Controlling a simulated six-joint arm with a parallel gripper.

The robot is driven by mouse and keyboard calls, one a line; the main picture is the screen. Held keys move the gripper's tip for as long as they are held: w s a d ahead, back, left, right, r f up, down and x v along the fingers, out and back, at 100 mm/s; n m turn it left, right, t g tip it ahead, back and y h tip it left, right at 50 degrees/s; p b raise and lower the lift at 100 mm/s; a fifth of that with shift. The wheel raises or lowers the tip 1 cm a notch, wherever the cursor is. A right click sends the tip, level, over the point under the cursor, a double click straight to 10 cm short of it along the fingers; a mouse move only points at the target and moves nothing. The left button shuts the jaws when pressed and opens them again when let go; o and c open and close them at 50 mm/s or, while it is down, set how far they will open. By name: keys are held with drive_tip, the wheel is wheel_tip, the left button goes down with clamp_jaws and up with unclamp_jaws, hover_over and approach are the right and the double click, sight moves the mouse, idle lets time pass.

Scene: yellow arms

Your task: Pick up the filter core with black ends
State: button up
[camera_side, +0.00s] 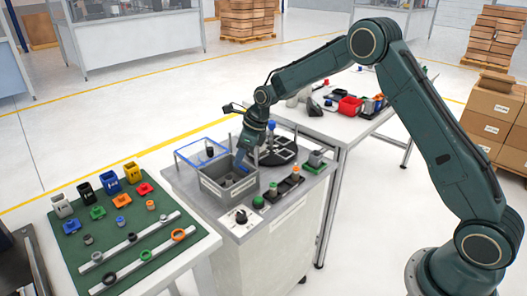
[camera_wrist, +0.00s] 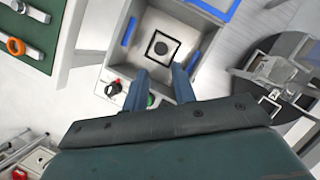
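My gripper (camera_side: 240,164) points down into the grey open bin (camera_side: 212,201), its blue fingers at the bin's rim. In the wrist view the two fingers of my gripper (camera_wrist: 160,70) stand apart with nothing between them.
The blue-framed stand (camera_side: 186,163) is close behind the bin. A red-and-black knob (camera_side: 241,217) and a green button (camera_side: 258,202) are in front. A green mat (camera_side: 71,247) with several coloured parts lies left.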

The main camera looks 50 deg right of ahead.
sight(230, 177)
drive_tip(key=shift+x, duration=2.6)
drive_tip(key=shift+x, duration=2.65)
drive_tip(key=shift+w+r, duration=0.1)
drive_tip(key=shift+w, duration=0.1)
clamp_jaws()
